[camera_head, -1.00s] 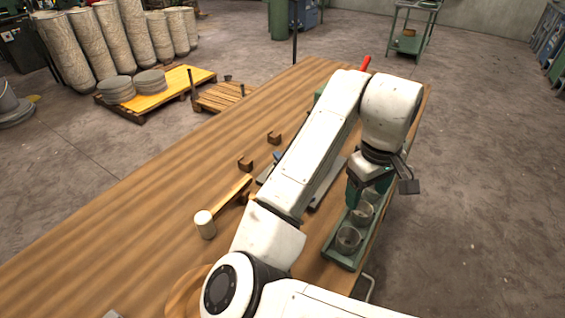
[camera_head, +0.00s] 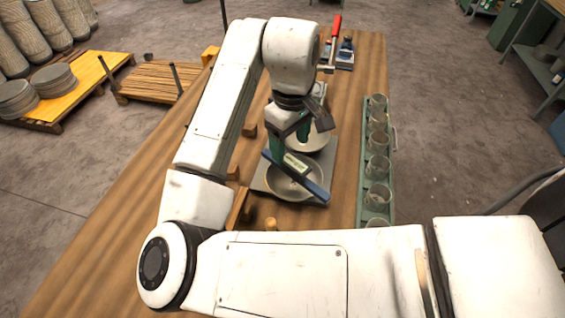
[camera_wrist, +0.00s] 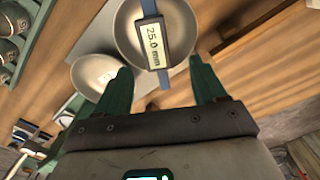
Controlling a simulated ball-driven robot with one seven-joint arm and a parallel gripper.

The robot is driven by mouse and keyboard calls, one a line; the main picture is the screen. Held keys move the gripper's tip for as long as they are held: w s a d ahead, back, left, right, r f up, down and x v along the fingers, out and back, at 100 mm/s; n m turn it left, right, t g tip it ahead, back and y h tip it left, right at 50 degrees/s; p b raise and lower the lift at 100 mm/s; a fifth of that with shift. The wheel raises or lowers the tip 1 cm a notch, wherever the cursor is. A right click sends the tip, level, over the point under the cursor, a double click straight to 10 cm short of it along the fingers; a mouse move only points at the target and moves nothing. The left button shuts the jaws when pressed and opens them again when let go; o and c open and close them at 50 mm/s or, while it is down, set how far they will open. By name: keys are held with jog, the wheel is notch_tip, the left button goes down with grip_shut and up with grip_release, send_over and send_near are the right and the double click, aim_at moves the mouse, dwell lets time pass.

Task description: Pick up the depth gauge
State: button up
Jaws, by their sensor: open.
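The depth gauge (camera_head: 318,190) is a blue bar with a pale display box, lying across the rim of the nearer bowl (camera_head: 282,189). In the wrist view the gauge (camera_wrist: 153,47) reads 25.0 mm and runs over the bowl (camera_wrist: 181,20) at the top. My gripper (camera_head: 290,146) points down just above and beyond the gauge. Its two green fingers are apart with nothing held. In the wrist view the gauge's lower end lies between the fingertips of my gripper (camera_wrist: 160,76) in the picture. I cannot tell the exact height gap.
A second bowl (camera_head: 318,139) stands behind the first on a grey board (camera_head: 323,165). A green tray (camera_head: 365,140) of several cups runs along the right. A red-handled tool (camera_head: 336,28) is at the far end. Wooden pieces lie left of the board, partly behind my arm.

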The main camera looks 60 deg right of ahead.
aim_at(293, 161)
notch_tip(293, 161, down, 4)
jog(key=shift+f+b, duration=0.25)
jog(key=shift+b, duration=0.05)
jog(key=shift+s+d+f+p, duration=0.1)
jog(key=shift+f+p, duration=0.05)
jog(key=shift+f, duration=0.75)
jog(key=shift+s+d+f+p, duration=0.1)
jog(key=shift+s+f, duration=0.05)
jog(key=shift+f, duration=0.7)
jog(key=shift+s+d+f+p, duration=0.1)
jog(key=shift+f+p, duration=0.05)
jog(key=shift+f, duration=0.75)
grip_shut()
jog(key=shift+r, duration=0.15)
